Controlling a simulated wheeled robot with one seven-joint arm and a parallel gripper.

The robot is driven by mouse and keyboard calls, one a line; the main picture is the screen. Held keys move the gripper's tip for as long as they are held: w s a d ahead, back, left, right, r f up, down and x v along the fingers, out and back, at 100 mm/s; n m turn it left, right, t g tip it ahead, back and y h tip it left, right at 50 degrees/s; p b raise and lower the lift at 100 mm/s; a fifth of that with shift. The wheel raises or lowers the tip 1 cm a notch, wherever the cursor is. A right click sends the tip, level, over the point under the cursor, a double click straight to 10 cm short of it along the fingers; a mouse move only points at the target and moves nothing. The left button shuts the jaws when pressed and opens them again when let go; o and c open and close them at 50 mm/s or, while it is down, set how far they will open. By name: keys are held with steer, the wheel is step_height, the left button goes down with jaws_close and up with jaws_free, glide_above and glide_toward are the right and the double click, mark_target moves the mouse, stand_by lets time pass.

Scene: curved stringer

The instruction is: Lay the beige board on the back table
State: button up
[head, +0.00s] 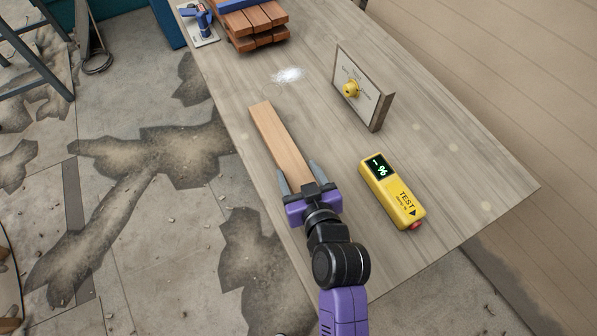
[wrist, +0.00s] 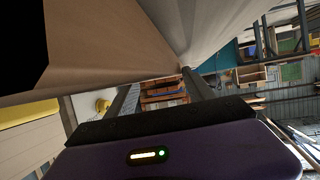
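The beige board (head: 276,138) is long and narrow. In the head view it lies over the left part of the wooden table, its far end pointing up toward the stacked planks. My gripper (head: 299,176) is at the board's near end, one finger along each side, and looks shut on it. I cannot tell whether the board rests on the tabletop or hangs just above it. In the wrist view, my gripper's fingers (wrist: 162,92) show below a large beige surface (wrist: 95,50), probably the board seen close up. The near end is partly hidden by the gripper.
On the table (head: 450,170) are a yellow tester (head: 392,190) right of my gripper, an upright panel with a yellow knob (head: 362,85), and stacked reddish planks (head: 255,22) at the far end. A blue tool (head: 201,18) lies beside the stack. Cracked floor lies left.

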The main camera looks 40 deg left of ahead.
steer(key=o, duration=0.4)
steer(key=v, duration=1.2)
steer(key=shift+b, duration=0.3)
steer(key=d+f+m+t+h, duration=0.1)
steer(key=d, duration=0.3)
steer(key=d+f+m+t+h, duration=0.1)
steer(key=d, duration=0.3)
steer(key=s+d+f+m+t+h, duration=0.1)
steer(key=d+m, duration=0.1)
steer(key=d, duration=0.2)
steer(key=s+d+m+t+h, duration=0.2)
steer(key=s+d+m+h, duration=0.15)
steer(key=d, duration=0.65)
steer(key=s+d+r+m+t+h, duration=0.2)
steer(key=s+d+r+m+h, duration=0.2)
steer(key=s+d+r, duration=0.4)
steer(key=s+d+h, duration=0.1)
steer(key=s+d, duration=0.2)
steer(key=s, duration=0.1)
steer(key=shift+r+t, duration=0.3)
steer(key=shift+r, duration=0.05)
